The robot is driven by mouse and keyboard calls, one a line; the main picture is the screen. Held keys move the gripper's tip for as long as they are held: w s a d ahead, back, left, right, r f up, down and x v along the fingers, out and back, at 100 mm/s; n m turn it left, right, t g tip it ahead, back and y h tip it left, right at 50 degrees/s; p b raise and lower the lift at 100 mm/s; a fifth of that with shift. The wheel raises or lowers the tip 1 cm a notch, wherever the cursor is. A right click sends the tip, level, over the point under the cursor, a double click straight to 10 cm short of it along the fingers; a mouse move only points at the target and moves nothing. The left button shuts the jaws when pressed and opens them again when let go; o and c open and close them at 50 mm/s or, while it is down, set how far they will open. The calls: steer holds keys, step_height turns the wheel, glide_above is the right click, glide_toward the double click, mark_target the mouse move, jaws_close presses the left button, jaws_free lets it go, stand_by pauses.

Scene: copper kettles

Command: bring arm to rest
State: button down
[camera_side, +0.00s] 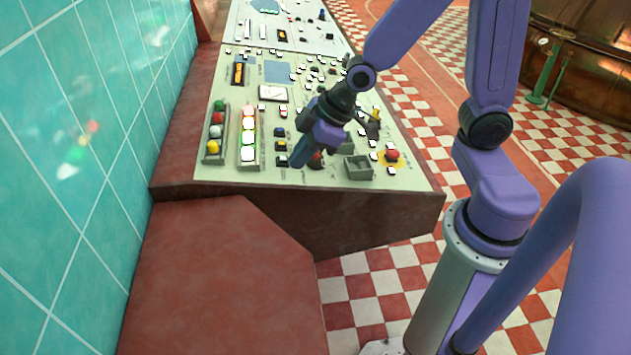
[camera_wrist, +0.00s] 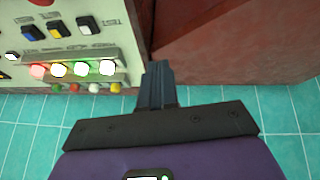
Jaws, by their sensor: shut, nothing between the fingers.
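My gripper (camera_side: 300,155) is over the near edge of the pale control panel (camera_side: 325,175) in the side view. Its fingers are closed together and hold nothing. In the wrist view my gripper (camera_wrist: 155,72) shows as a narrow dark pair of fingers, with the panel's edge (camera_wrist: 137,40) to the left of them. From these views I cannot tell how far the fingertips are above the panel. The arm is bent at the elbow, reaching over the panel from the right.
A row of lit buttons (camera_side: 248,135) and a row of coloured knobs (camera_side: 214,135) lie left of my gripper. A red button on a yellow base (camera_side: 392,156) and a grey box (camera_side: 357,168) lie right. A teal tiled wall (camera_side: 70,150) bounds the left. The checkered floor (camera_side: 350,290) is clear.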

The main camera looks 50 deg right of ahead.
steer(key=s+d+r+n+g+h, duration=0.1)
steer(key=s+r+g, duration=0.1)
steer(key=s, duration=0.7)
steer(key=s+d+r+n+g+h, duration=0.1)
steer(key=s+d+r+g+h, duration=0.1)
steer(key=s, duration=0.8)
steer(key=shift+s+r+n+g, duration=0.15)
steer(key=shift+s+n+g, duration=0.15)
steer(key=shift+g, duration=0.1)
